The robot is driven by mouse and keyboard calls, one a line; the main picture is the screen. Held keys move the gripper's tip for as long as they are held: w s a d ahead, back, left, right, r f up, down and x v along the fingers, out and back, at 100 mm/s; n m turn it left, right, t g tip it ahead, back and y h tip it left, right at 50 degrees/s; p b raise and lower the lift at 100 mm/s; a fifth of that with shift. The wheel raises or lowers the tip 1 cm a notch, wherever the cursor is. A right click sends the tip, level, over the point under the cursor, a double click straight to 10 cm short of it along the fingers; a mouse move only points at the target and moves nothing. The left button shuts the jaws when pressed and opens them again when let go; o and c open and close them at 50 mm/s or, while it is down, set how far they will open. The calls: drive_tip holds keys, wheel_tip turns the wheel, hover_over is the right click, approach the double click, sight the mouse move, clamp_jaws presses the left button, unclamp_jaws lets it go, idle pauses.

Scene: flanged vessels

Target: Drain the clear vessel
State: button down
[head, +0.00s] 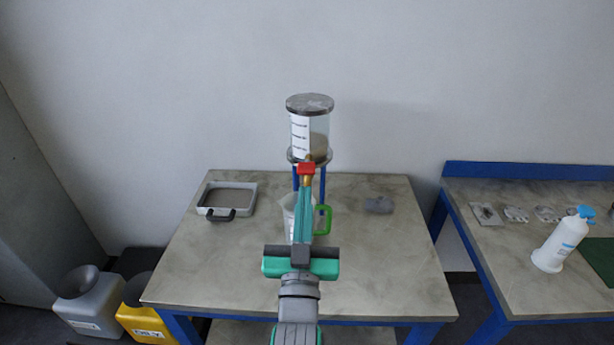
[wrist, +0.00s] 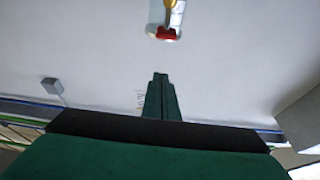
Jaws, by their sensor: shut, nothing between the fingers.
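The clear vessel (head: 320,125) stands at the back of the middle table on a stand with blue legs. It has a grey lid, a white label and brownish contents low down. Below it is a brass valve (head: 309,181) with a red handle (head: 306,168), which also shows in the wrist view (wrist: 166,34). A clear jug (head: 288,203) with a green handle stands under the valve, partly hidden by my arm. My gripper (head: 306,186) is shut and empty. Its fingertips (wrist: 160,76) appear just short of the red handle; I cannot tell whether they touch.
A white bottle (head: 560,245) with a blue top stands on the right bench. Grey and yellow containers (head: 140,312) sit on the floor at left.

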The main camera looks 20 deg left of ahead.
sight(307, 171)
drive_tip(key=w+a, duration=0.1)
drive_tip(key=w, duration=0.5)
drive_tip(key=w+a, duration=0.1)
drive_tip(key=w, duration=0.2)
drive_tip(key=shift+w+a+r, duration=0.2)
drive_tip(key=shift+a+r, duration=0.1)
drive_tip(key=shift+s+f, duration=0.3)
drive_tip(key=shift+f, duration=0.45)
